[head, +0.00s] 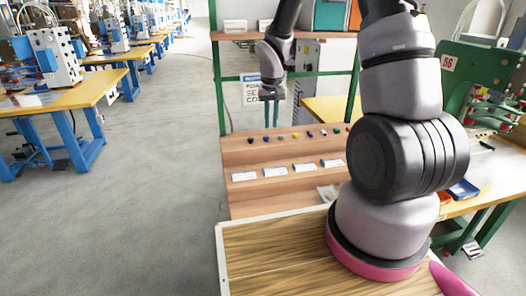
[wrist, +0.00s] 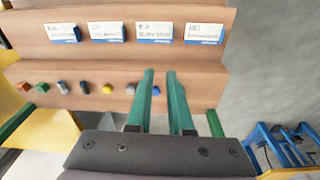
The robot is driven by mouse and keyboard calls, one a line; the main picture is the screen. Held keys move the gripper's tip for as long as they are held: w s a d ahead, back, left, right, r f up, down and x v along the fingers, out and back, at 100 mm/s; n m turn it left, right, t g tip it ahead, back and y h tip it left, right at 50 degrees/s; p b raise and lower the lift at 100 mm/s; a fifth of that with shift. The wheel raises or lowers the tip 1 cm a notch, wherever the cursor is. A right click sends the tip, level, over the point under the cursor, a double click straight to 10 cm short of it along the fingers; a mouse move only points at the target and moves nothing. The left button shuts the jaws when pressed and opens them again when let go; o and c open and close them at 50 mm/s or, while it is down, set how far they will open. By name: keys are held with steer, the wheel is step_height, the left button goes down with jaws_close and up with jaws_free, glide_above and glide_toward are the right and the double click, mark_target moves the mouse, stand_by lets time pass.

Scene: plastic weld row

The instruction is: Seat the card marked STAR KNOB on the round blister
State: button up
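Several white cards with blue edges stand in a row on the wooden stepped rack; one is the rightmost card (head: 332,163), and the row also shows in the wrist view (wrist: 107,31). Their print is too small to read, so I cannot tell which is marked STAR KNOB. Small coloured parts, among them a yellow one (head: 295,135), line the step behind the cards. I cannot make out a round blister for sure. My gripper (head: 271,112) hangs above the row of parts. In the wrist view its two green fingers (wrist: 162,85) are apart with nothing between them.
A pale, clear-looking piece (head: 327,193) lies low on the rack, partly behind my arm. A green post (head: 219,85) stands left of the rack. A green machine (head: 470,85) and a blue tray (head: 463,190) are at the right.

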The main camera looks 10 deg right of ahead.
steer(key=shift+n+g, duration=0.4)
steer(key=shift+g, duration=0.3)
steer(key=a+f, duration=0.1)
steer(key=f, duration=0.7)
steer(key=a+f, duration=0.1)
steer(key=f, duration=0.3)
steer(key=shift+w+a, duration=0.15)
steer(key=shift+a, duration=0.2)
steer(key=shift+f, duration=3.4)
jaws_close()
steer(key=shift+r, duration=2.25)
